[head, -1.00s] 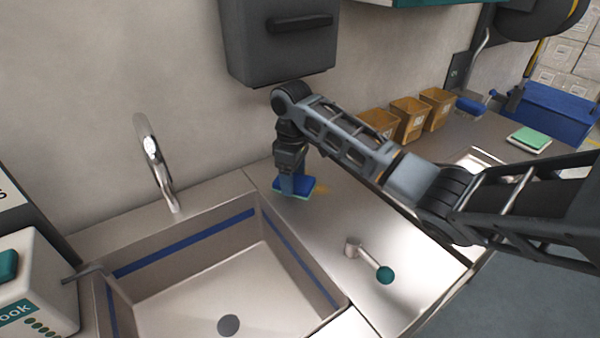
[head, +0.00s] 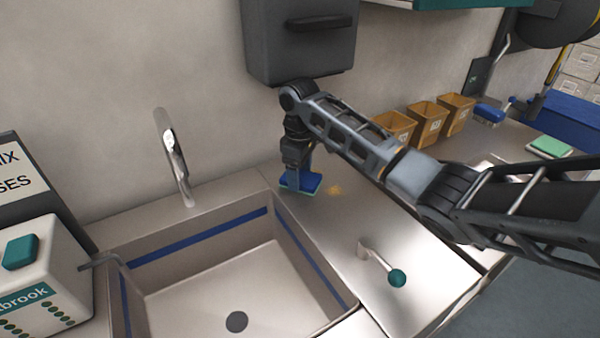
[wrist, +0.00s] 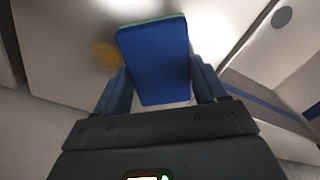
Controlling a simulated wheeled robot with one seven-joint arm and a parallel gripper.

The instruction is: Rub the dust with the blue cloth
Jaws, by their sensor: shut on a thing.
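The blue cloth (head: 303,184) looks like a thick blue pad with a green underside. It is at the steel counter's surface, beside the sink's far right corner. My gripper (head: 297,175) points down and is shut on it. In the wrist view the cloth (wrist: 155,58) sits between the fingers of my gripper (wrist: 162,88). The dust (head: 333,190) is a small yellow-brown smear on the counter just right of the cloth. It also shows in the wrist view (wrist: 106,54), left of the cloth. Whether the cloth touches the counter I cannot tell exactly.
The sink (head: 210,290) lies left, with a tap (head: 174,160) behind it. A teal-knobbed lever (head: 396,278) stands on the counter in front. A dark dispenser (head: 300,45) hangs on the wall above my wrist. Several tan bins (head: 425,122) stand behind my arm.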

